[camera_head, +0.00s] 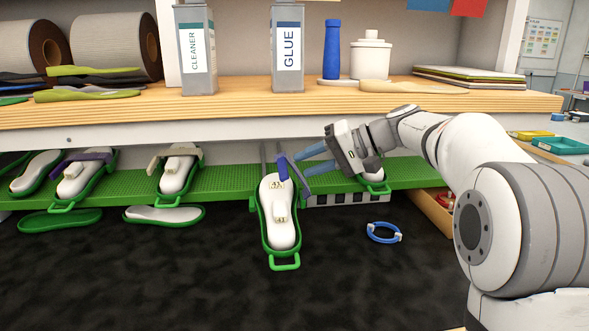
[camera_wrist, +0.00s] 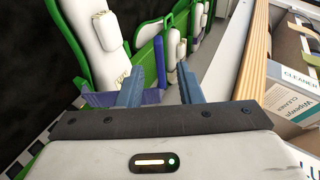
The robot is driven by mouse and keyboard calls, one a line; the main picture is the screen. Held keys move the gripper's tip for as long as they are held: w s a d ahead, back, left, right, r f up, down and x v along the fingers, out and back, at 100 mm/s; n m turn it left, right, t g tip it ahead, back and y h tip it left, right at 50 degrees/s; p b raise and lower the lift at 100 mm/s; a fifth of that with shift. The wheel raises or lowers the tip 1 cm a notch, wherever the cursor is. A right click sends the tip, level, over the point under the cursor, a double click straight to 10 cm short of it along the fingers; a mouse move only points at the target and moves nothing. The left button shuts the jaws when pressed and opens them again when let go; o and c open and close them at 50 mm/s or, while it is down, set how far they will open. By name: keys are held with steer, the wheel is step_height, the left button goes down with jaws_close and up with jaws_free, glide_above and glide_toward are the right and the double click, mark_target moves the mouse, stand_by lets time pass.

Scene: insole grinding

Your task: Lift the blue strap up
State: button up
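The blue strap (camera_head: 283,167) stands at the upper end of a white insole form (camera_head: 280,225) in a green holder (camera_head: 285,262). My gripper (camera_head: 302,163) comes in from the right with its blue fingers close to the strap. In the wrist view the two fingers of my gripper (camera_wrist: 160,78) are apart. An upright blue piece of the strap (camera_wrist: 160,60) shows beyond and between them, and a flatter bluish piece lies by the left finger. Whether the fingers touch the strap is unclear.
A wooden shelf (camera_head: 230,108) with a cleaner bottle (camera_head: 196,50) and a glue bottle (camera_head: 287,48) runs above. Other forms in green holders stand left, one with a purple strap (camera_head: 85,157). A blue ring strap (camera_head: 384,232) lies on the dark surface.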

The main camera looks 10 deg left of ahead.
steer(key=v, duration=0.3)
steer(key=s+d+f+h+p, duration=0.1)
steer(key=s+d+f+h, duration=0.3)
steer(key=s, duration=0.5)
steer(key=s+d+f+m+h+p, duration=0.1)
steer(key=s+d+f+h, duration=0.3)
steer(key=s+d+f, duration=0.3)
steer(key=s+d+f+m+t+h+p, duration=0.1)
steer(key=s+d+f+h, duration=0.3)
steer(key=s+f, duration=0.4)
steer(key=s+d+p, duration=0.1)
steer(key=s, duration=0.3)
steer(key=shift+s+d+h, duration=0.2)
steer(key=shift+h, duration=0.2)
steer(key=shift+o, duration=0.4)
